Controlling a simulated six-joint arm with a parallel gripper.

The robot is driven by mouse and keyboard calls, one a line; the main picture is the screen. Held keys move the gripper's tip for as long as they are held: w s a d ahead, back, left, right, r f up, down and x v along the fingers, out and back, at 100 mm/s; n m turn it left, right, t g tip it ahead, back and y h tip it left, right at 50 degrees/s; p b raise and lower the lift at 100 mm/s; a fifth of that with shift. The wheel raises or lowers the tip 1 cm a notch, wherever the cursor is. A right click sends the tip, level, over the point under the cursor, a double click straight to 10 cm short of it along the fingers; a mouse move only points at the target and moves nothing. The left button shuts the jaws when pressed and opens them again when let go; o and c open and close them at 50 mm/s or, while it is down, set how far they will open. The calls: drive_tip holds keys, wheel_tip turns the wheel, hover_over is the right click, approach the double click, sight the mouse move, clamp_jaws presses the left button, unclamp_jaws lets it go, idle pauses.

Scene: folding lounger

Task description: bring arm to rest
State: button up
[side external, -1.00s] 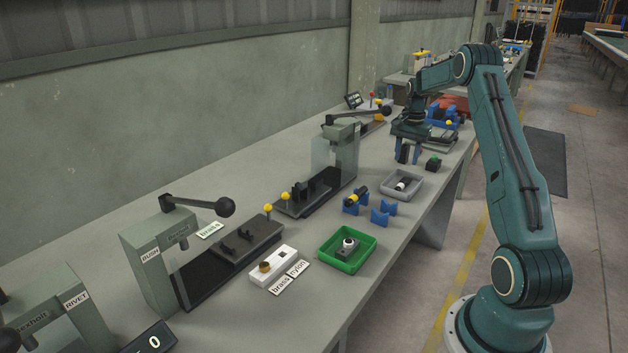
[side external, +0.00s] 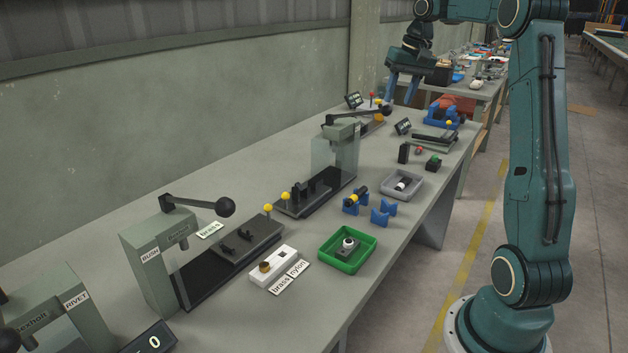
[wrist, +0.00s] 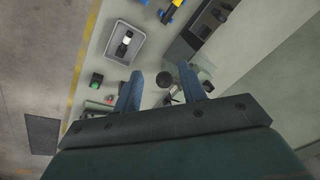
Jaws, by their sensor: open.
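My gripper (side external: 401,95) is raised above the far part of the workbench (side external: 262,196) in the side external view. Its two blue fingers point down and are spread apart with nothing between them. In the wrist view my gripper (wrist: 166,90) also shows open and empty, with the bench far below its fingertips. My arm stands up at the right of the side external view, its upper links partly cut off by the top edge.
Lever presses (side external: 345,150) line the wall side. A green tray (side external: 331,260), a grey tray (side external: 416,192), blue V-blocks (side external: 383,212) and a white block (side external: 274,266) lie along the front. A black block (side external: 403,153) stands near a green button (side external: 433,162). The floor beyond is clear.

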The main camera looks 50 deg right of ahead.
drive_tip(key=s+a+r+n+t, duration=0.1)
drive_tip(key=a+r+n, duration=0.1)
drive_tip(key=a, duration=0.9)
drive_tip(key=s+a+r+n, duration=0.2)
drive_tip(key=a, duration=0.9)
drive_tip(key=s+a+f+n+t, duration=0.2)
drive_tip(key=s+a+f+n, duration=0.2)
drive_tip(key=s+a+f, duration=0.4)
drive_tip(key=shift+s+a+f+n, duration=0.15)
drive_tip(key=shift+s+a+n, duration=0.15)
drive_tip(key=shift+s+a, duration=2.45)
drive_tip(key=shift+s+d, duration=0.75)
drive_tip(key=shift+d, duration=0.05)
